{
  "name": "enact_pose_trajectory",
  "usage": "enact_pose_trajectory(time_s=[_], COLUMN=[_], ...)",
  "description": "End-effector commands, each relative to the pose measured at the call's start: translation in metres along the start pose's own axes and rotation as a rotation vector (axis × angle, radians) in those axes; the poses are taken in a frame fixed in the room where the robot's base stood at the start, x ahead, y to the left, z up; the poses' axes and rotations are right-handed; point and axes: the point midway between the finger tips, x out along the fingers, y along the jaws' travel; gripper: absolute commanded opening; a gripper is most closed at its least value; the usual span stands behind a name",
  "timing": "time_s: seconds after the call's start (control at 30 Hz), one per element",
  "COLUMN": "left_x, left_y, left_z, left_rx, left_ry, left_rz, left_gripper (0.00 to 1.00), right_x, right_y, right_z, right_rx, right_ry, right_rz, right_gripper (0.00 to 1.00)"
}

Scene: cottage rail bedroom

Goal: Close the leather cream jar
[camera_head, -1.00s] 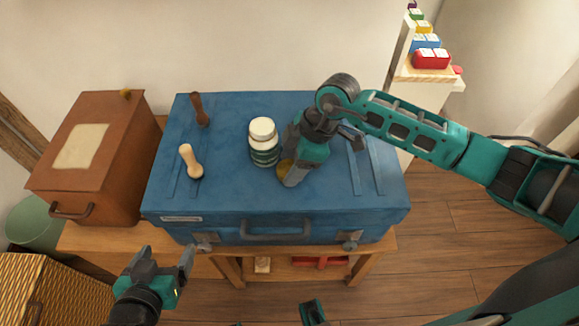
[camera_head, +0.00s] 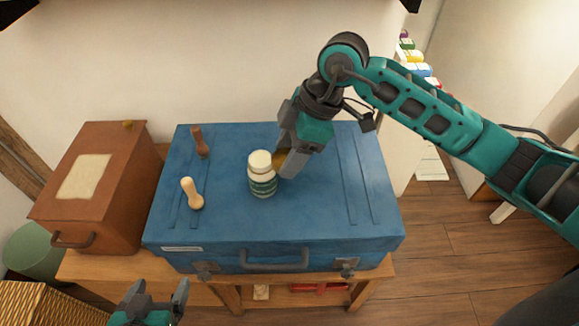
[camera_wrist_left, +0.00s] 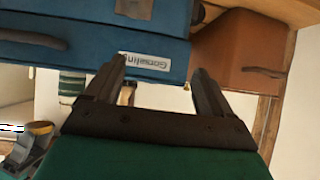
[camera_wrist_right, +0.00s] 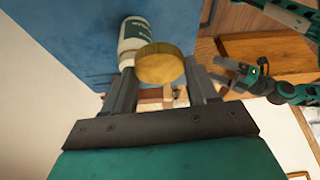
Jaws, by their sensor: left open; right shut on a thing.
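The leather cream jar (camera_head: 263,182), white with a dark green label, stands upright on the blue suitcase (camera_head: 310,220). My right gripper (camera_head: 288,162) is shut on a round gold-brown lid (camera_head: 281,157), just right of the jar's white top. The lid (camera_wrist_right: 160,64) sits between the fingers in the right wrist view, with the jar (camera_wrist_right: 134,34) beyond it. The lid is beside the jar's top, not on it; whether they touch I cannot tell. My left gripper (camera_head: 160,294) is open and empty, low in front of the suitcase.
A brown box (camera_head: 95,190) is at the left on the wooden bench (camera_head: 110,268). The suitcase top right of the jar is clear.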

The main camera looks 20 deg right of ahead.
Motion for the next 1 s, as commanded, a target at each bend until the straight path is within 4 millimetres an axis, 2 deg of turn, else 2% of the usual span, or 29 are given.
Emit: enact_pose_trajectory(time_s=[0.03, 0.2, 0.4, 0.8, 0.93, 1.0], left_x=[-0.002, -0.004, -0.004, -0.005, -0.005, -0.002], left_y=[-0.001, -0.002, -0.003, -0.004, -0.003, -0.001], left_z=[-0.002, -0.005, -0.001, 0.000, -0.001, -0.002], left_rx=[0.000, -0.001, -0.004, -0.004, 0.013, 0.054], left_ry=[0.001, 0.010, 0.000, -0.003, 0.000, 0.000], left_rz=[-0.002, -0.006, -0.011, -0.012, -0.010, -0.007], left_gripper=[0.83, 0.83, 0.83, 0.83, 0.94, 0.94], right_x=[-0.013, -0.040, -0.056, -0.059, -0.058, -0.054], right_y=[0.001, 0.001, 0.000, 0.000, 0.000, 0.002], right_z=[-0.005, -0.017, -0.023, -0.024, -0.025, -0.026], right_rx=[-0.004, -0.002, -0.001, -0.001, -0.006, -0.022], right_ry=[0.001, 0.001, 0.000, 0.000, 0.000, 0.000], right_rz=[0.005, 0.003, 0.001, 0.000, -0.002, -0.010], right_gripper=[0.29, 0.29, 0.29, 0.29, 0.29, 0.29])
